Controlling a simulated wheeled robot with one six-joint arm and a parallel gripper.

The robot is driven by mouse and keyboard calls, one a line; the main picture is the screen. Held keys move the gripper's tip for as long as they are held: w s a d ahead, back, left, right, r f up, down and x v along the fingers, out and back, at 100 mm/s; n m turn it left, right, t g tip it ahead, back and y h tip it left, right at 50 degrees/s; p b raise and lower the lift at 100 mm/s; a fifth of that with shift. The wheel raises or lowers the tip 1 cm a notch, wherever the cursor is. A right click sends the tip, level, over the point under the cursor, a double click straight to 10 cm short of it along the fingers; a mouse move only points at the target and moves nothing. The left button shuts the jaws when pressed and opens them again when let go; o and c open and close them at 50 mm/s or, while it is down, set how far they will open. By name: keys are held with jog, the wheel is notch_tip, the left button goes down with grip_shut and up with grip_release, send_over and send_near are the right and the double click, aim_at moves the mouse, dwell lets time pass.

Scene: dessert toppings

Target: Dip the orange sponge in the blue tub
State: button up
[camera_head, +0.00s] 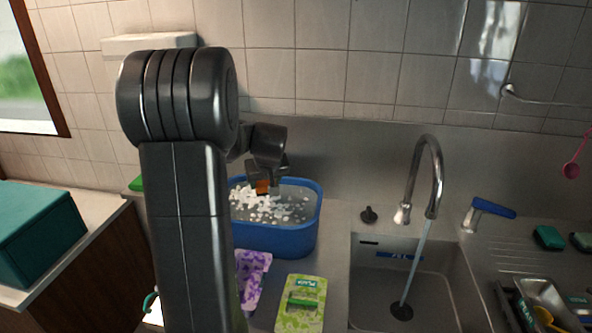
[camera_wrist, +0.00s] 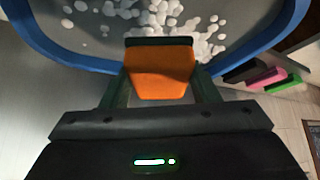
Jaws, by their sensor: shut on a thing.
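The blue tub (camera_head: 272,239) stands on the counter against the back wall, left of the sink. It holds greyish water with white foam; its blue rim also shows in the wrist view (camera_wrist: 75,61). My gripper (camera_head: 262,178) is over the tub. It is shut on the orange sponge (camera_wrist: 160,72), which sits between the two fingers in the wrist view. In the head view only a small orange patch of the sponge (camera_head: 262,187) shows, just above the foam. I cannot tell whether the sponge touches the water. My arm hides the tub's left part.
The sink (camera_head: 445,289) with a running tap (camera_head: 433,165) is to the right. A purple packet (camera_head: 251,275) and a green sponge packet (camera_head: 300,305) lie in front of the tub. A teal box (camera_head: 35,228) is far left. A dish tray (camera_head: 545,298) is far right.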

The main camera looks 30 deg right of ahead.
jog(key=shift+d, duration=0.4)
jog(key=shift+a+f+b, duration=0.2)
jog(key=shift+f+b, duration=0.15)
jog(key=shift+f, duration=0.1)
notch_tip(320, 180, down, 12)
jog(key=b, duration=0.9)
jog(key=shift+r, duration=0.15)
jog(key=shift+r, duration=0.15)
jog(key=shift+r+p, duration=3.85)
jog(key=shift+r, duration=2.45)
